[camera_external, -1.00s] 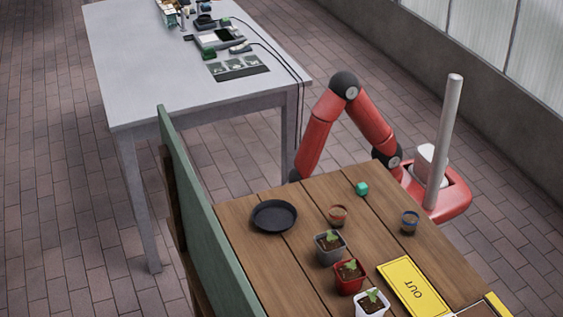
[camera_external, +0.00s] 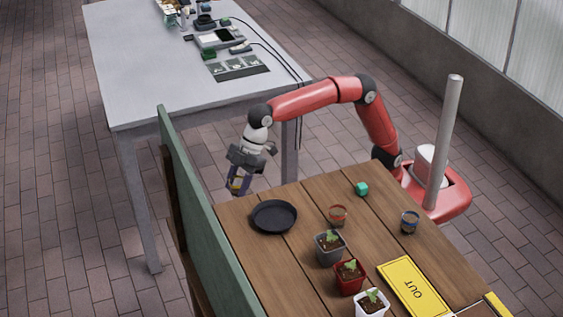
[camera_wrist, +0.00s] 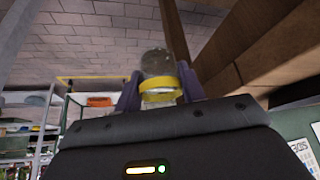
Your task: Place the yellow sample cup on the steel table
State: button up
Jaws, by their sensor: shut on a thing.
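My gripper (camera_external: 238,184) is shut on the yellow sample cup, held in the air just beyond the far left edge of the wooden table. The cup shows in the wrist view as a clear cup with a yellow band (camera_wrist: 159,84), between the two purple fingers. In the external view the cup is small and partly hidden by the gripper, with a bit of yellow showing. The steel table (camera_external: 190,75) stands at the back left, higher in the picture than the gripper. The gripper is apart from it.

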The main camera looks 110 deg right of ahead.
jog(key=s+a+r+n, duration=0.1)
jog(key=a+r, duration=0.2)
jog(key=s+a+r+n+y, duration=0.1)
jog(key=s+a+r, duration=0.1)
jog(key=a+r, duration=0.2)
jog(key=s+a+r+n+g, duration=0.1)
jog(key=a+r, duration=0.2)
jog(key=a, duration=0.1)
jog(key=shift+s+a+r, duration=0.1)
jog(key=shift+s+r, duration=0.15)
jog(key=shift+r, duration=0.05)
jog(key=s+a+r+n, duration=0.1)
jog(key=s+a+r, duration=0.1)
jog(key=s, duration=0.4)
jog(key=s+a+r+n+g+y, duration=0.1)
jog(key=s+a+r+n, duration=0.1)
jog(key=s, duration=0.4)
jog(key=shift+s+a+r+n+y, duration=0.3)
jog(key=shift+s+a+r, duration=0.15)
jog(key=shift+a, duration=0.8)
notch_tip(320, 180, down, 10)
jog(key=shift+r+b, duration=0.2)
jog(key=shift+b, duration=0.9)
